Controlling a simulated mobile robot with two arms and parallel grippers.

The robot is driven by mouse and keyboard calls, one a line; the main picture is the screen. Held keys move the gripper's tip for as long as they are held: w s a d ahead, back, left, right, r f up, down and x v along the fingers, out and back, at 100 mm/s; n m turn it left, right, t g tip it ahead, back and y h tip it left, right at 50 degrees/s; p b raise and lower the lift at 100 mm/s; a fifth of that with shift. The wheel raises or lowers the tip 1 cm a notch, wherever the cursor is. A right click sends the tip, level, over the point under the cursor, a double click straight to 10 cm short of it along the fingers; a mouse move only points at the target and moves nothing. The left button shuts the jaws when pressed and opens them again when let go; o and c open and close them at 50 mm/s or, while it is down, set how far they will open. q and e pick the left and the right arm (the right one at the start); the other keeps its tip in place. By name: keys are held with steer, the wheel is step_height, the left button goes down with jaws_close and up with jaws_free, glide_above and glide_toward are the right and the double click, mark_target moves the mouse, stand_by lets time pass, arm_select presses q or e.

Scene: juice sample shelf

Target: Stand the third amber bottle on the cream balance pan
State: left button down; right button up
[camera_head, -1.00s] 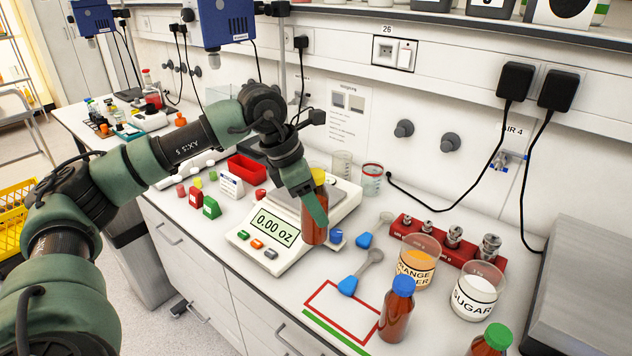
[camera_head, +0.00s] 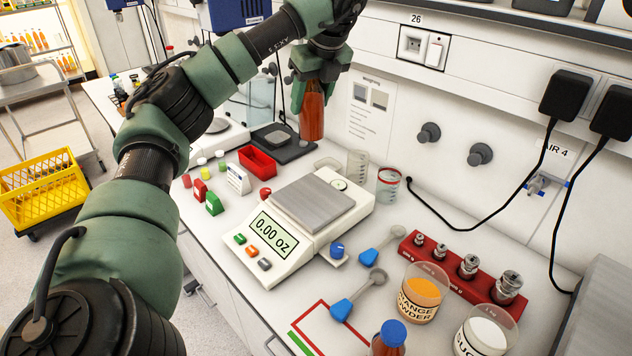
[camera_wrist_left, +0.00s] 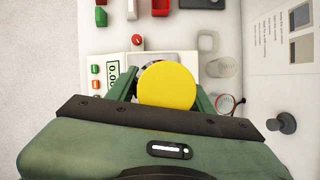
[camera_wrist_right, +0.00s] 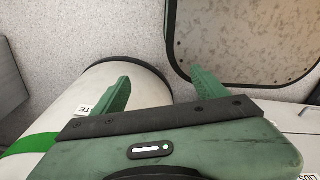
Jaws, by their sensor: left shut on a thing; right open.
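An amber bottle (camera_head: 312,112) is held upright, high up; its yellow cap (camera_wrist_left: 167,87) shows in the left wrist view. My left gripper (camera_head: 316,72) is shut on it near the top. The cream balance (camera_head: 335,220) stands on the bench with a bare grey pan (camera_head: 312,205); its display reads 0.00 oz. In the head view the bottle appears above and beyond the pan, clear of it. Another amber bottle with a blue cap (camera_head: 392,333) is cut off at the bottom edge. My right gripper (camera_wrist_right: 155,90) is open and empty, seen only in its wrist view.
A red weight block (camera_head: 455,268), an orange powder beaker (camera_head: 420,295) and a sugar beaker (camera_head: 484,335) stand right of the balance. A red tray (camera_head: 257,161) is left. A white bin (camera_wrist_right: 60,118) is below my right gripper.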

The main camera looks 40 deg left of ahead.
mark_target(310, 129)
arm_select(q)
steer(key=f, duration=0.4)
steer(key=f+b, duration=0.1)
steer(key=f, duration=0.2)
steer(key=shift+s+f, duration=0.1)
steer(key=shift+s, duration=0.15)
steer(key=f+p, duration=0.3)
steer(key=f, duration=0.8)
steer(key=shift+w+f, duration=0.15)
steer(key=shift+w, duration=0.05)
arm_select(e)
steer(key=shift+s+r, duration=0.7)
steer(key=shift+s, duration=0.1)
arm_select(q)
steer(key=c, duration=0.6)
jaws_free()
